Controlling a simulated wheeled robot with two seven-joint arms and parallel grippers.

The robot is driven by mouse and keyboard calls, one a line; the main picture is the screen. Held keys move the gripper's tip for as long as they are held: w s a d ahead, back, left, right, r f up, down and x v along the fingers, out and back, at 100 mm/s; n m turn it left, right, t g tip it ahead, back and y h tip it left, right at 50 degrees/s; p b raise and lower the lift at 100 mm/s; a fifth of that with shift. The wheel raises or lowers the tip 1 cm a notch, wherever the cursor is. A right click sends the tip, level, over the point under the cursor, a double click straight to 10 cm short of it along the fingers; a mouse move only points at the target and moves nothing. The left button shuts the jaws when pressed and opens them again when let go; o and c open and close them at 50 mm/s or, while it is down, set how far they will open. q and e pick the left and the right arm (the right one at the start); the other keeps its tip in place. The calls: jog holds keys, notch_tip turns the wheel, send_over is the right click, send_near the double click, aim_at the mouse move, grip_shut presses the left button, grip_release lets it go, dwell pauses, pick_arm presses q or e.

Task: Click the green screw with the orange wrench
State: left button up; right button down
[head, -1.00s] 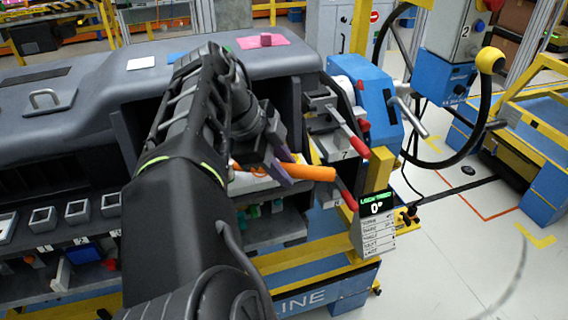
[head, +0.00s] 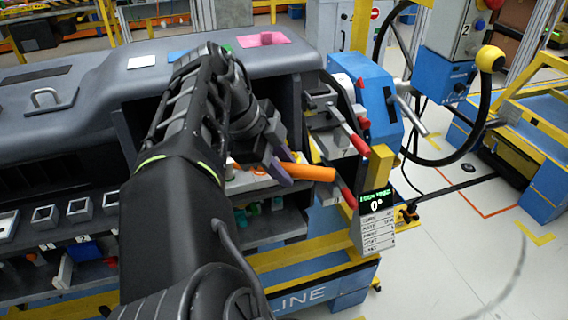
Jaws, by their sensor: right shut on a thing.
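My right gripper (head: 283,164) has purple fingertips and is shut on the orange wrench (head: 312,172). The wrench's thick orange handle points right, roughly level, in front of the dashboard module's open right end. Its other end is mostly hidden behind the fingers and my arm. I cannot make out the green screw; the dark right arm covers much of the module's middle. My left gripper is not in view.
The grey dashboard module (head: 95,85) fills the left and centre. Red-handled clamps (head: 354,138) and a blue fixture (head: 368,98) stand close right of the wrench. A small display (head: 376,203) hangs below. Small bins (head: 78,210) line the lower left. Open floor lies right.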

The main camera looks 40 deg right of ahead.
jog(key=shift+s+a+p, duration=0.15)
jog(key=shift+a+p, duration=0.05)
jog(key=shift+p, duration=0.25)
dwell(1.0)
jog(key=shift+w+d+b, duration=0.25)
jog(key=shift+d+b, duration=0.1)
jog(key=shift+b, duration=0.1)
jog(key=shift+r, duration=0.15)
dwell(0.4)
jog(key=shift+r+p, duration=0.8)
jog(key=shift+r, duration=0.25)
jog(key=shift+r+p, duration=1.9)
jog(key=shift+n, duration=0.4)
